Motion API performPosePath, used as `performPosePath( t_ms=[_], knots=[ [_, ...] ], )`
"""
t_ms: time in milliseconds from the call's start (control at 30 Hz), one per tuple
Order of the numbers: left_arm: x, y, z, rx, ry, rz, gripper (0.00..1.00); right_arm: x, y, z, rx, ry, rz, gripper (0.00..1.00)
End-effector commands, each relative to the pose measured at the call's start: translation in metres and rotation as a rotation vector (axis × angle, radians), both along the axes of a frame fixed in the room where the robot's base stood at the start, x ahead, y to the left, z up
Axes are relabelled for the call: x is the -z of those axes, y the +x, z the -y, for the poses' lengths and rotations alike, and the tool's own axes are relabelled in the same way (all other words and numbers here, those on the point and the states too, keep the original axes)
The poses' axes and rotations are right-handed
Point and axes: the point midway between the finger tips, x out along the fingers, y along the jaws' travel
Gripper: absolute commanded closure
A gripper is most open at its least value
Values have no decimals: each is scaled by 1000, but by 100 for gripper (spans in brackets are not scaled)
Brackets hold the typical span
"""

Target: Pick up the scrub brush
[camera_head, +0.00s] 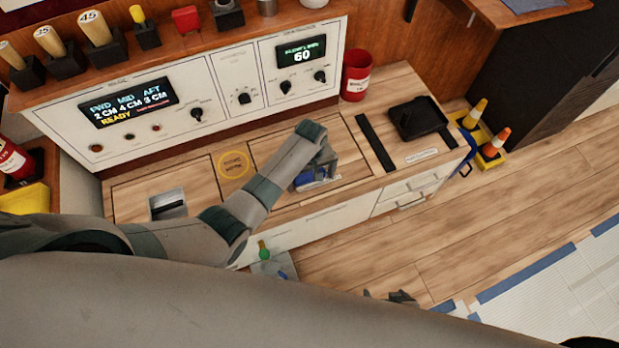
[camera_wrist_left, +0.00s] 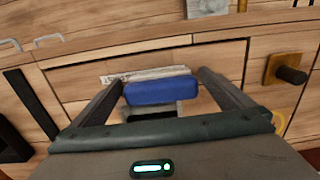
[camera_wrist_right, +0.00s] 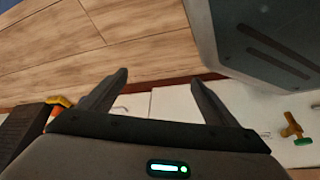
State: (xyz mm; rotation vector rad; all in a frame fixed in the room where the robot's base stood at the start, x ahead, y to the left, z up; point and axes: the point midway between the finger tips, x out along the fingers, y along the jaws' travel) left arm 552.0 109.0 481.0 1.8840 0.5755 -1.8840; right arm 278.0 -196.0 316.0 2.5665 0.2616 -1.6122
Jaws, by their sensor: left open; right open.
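A blue block that looks like the scrub brush (camera_wrist_left: 160,92) lies on the wooden counter between the fingers of my left gripper (camera_wrist_left: 155,84). My left gripper is open, with a finger on each side of it; I cannot tell whether they touch it. In the head view my left gripper (camera_head: 318,168) reaches down over the counter and partly hides the blue and pale things under it. My right gripper (camera_wrist_right: 158,80) is open and empty above the wood floor. Only its dark tips (camera_head: 402,298) show in the head view, low beyond my arm.
A control panel (camera_head: 225,87) stands behind the counter. A red can (camera_head: 356,75) and a black tray (camera_head: 417,118) sit on the counter to the right. A green-handled thing (camera_head: 263,249) shows below the counter front.

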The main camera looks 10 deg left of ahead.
Motion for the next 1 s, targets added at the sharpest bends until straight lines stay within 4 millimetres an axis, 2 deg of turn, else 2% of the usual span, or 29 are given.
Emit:
performPosePath(
  t_ms=[333, 367, 500, 767, 1000],
  knots=[
    [0, 0, 0, 0, 0, 0, 0, -1, 2, 1, 1, -1, 5, 18],
    [0, 0, 0, 0, 0, 0, 5, -1, 1, 1, 1, -1, 4, 18],
    [0, 0, 0, 0, 0, 0, 38, 0, -4, 1, 0, -1, -1, 18],
    [-1, 0, 0, 0, 0, 0, 38, 3, -14, 2, 0, -1, -14, 18],
    [-11, 1, 0, 0, -1, 2, 38, 0, -9, 1, 0, 0, -4, 18]
  ],
)
